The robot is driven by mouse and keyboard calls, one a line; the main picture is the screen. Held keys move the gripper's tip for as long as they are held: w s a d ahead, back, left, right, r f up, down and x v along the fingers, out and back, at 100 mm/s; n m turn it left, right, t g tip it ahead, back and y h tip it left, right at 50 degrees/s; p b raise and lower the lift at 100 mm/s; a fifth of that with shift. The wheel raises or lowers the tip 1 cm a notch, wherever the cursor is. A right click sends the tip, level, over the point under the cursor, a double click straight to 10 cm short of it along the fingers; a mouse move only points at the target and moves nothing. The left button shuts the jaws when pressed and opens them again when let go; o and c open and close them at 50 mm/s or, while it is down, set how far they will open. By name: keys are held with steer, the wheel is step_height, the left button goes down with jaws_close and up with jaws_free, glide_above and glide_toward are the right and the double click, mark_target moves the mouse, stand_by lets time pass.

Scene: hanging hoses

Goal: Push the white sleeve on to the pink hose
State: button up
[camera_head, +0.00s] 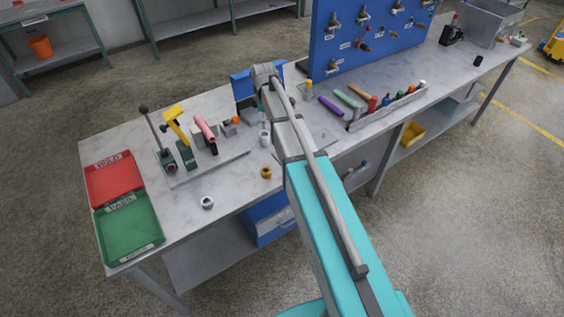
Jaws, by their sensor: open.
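The pink hose (205,129) sits tilted in a holder towards the left part of the workbench, beside a yellow-handled clamp. A short white ring (207,202), which looks like the white sleeve, lies on the bare bench top nearer the front edge, apart from the hose. My arm reaches across the bench from the lower right, and its far end is to the right of and beyond the hose. My gripper's fingers cannot be made out; they seem hidden behind the arm.
A red tray (113,178) and a green tray (128,228) fill the bench's left end. An amber ring (266,173) and a pale cylinder (265,138) stand close to my arm. A black-knobbed lever (152,132) rises left of the clamp (174,124). A blue tool board (365,35) stands behind.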

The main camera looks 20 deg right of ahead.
steer(key=s+m, duration=1.3)
steer(key=s, duration=1.1)
steer(key=shift+s, duration=0.15)
steer(key=shift+o, duration=0.5)
steer(key=n, duration=1.6)
glide_above(264, 139)
steer(key=w, duration=0.1)
steer(key=shift+w+a+r+p, duration=0.1)
steer(key=shift+w+r+p, duration=0.05)
steer(key=shift+r+p, duration=0.2)
steer(key=shift+f, duration=0.1)
step_height(264, 139, down, 8)
steer(key=b, duration=0.8)
steer(key=shift+f+b, duration=0.25)
steer(key=shift+b, duration=0.05)
